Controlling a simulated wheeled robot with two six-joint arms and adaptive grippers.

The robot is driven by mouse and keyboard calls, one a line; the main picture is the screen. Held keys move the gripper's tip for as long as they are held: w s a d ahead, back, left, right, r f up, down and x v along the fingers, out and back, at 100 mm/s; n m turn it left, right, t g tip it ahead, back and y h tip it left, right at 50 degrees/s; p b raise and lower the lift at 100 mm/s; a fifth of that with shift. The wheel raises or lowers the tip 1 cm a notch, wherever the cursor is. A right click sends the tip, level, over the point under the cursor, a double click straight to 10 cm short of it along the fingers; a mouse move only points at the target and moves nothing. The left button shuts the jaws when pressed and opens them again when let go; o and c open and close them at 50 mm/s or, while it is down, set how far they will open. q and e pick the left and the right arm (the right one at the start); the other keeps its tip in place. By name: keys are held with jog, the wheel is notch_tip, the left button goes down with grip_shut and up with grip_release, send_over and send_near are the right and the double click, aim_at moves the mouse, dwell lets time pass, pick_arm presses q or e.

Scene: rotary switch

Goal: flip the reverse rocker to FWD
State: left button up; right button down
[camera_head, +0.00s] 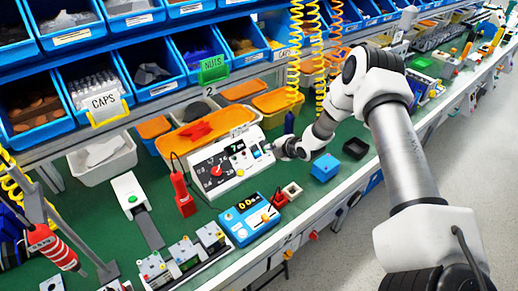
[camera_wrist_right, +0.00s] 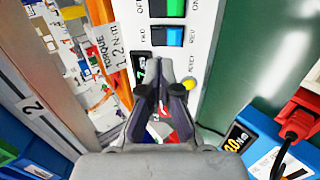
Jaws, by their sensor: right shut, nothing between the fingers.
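The white control panel (camera_head: 222,172) stands on the green bench, with a black dial, red knob and lit display. Its blue reverse rocker (camera_wrist_right: 167,37) shows in the right wrist view between the FWD label on the left and REV on the right. The rocker's right half looks brighter; I cannot tell surely which side is pressed. My right gripper (camera_wrist_right: 164,68) is shut and empty, its fingertips over the panel just below the blue rocker, contact unclear. In the head view my right gripper (camera_head: 282,150) is at the panel's right end. My left gripper is out of view.
A green OFF/ON rocker (camera_wrist_right: 172,8) sits above the blue one, and a yellow RESET button (camera_wrist_right: 188,83) below right. A blue block (camera_head: 325,167) is to the right.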

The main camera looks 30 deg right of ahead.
aim_at(256, 148)
jog(key=p+x, duration=0.1)
jog(key=x, duration=0.7)
jog(key=shift+w+d+f, duration=0.1)
jog(key=shift+w, duration=0.05)
jog(key=shift+f+b, duration=0.15)
jog(key=shift+b, duration=0.2)
jog(key=shift+w, duration=0.2)
jog(key=shift+r+p, duration=0.5)
jog(key=shift+r, duration=0.4)
